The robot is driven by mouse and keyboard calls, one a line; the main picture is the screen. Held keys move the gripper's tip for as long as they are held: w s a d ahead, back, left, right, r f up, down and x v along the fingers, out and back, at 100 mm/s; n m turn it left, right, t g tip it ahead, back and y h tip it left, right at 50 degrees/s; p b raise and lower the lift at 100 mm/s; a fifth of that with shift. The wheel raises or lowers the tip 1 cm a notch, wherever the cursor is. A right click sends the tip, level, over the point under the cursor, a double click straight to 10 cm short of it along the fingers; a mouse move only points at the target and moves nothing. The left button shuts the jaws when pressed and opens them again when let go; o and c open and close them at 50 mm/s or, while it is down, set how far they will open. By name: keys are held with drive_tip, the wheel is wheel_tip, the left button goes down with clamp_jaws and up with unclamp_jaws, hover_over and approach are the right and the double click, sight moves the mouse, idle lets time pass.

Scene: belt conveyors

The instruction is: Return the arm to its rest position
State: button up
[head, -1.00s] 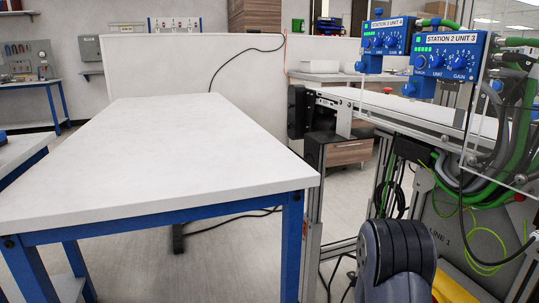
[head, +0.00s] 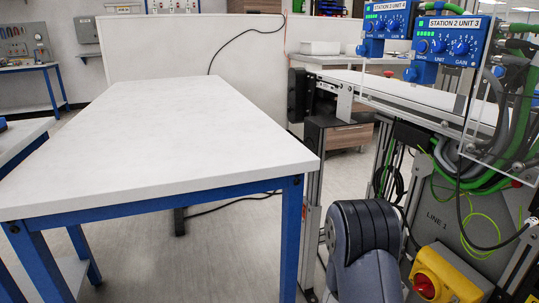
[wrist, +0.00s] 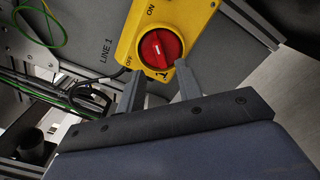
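My gripper (wrist: 160,70) shows in the wrist view with its two dark fingers apart and nothing between them. Its fingertips point toward a red rotary switch (wrist: 162,47) on a yellow housing (wrist: 190,18), marked ON and OFF. The tips appear just below the knob in the picture; I cannot tell how far they are from it. In the head view my arm (head: 364,250) is at the bottom, left of the yellow housing (head: 455,272) and red knob (head: 425,287). My gripper is hidden there.
A bare white table (head: 170,130) with blue legs fills the left. On the right, a conveyor (head: 420,100) carries blue control units (head: 450,47) behind a clear panel, with green and grey cables (head: 500,140). A grey panel (head: 450,215) reads LINE.

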sight(417, 288)
drive_tip(key=x, duration=0.7)
drive_tip(key=shift+r+b, duration=0.15)
drive_tip(key=shift+b, duration=0.25)
drive_tip(key=shift+a+r+n+p, duration=0.15)
drive_tip(key=shift+n+p, duration=0.35)
drive_tip(key=shift+p, duration=0.2)
drive_tip(key=n+p, duration=0.2)
drive_tip(key=p, duration=0.1)
drive_tip(key=shift+n, duration=0.4)
drive_tip(key=n+p, duration=0.5)
drive_tip(key=p, duration=0.1)
drive_tip(key=n+p, duration=0.5)
drive_tip(key=n, duration=0.1)
drive_tip(key=shift+w+p, duration=0.15)
drive_tip(key=shift+p, duration=0.15)
drive_tip(key=n+p, duration=0.2)
drive_tip(key=n, duration=0.1)
drive_tip(key=shift+a, duration=0.1)
drive_tip(key=shift+f, duration=0.25)
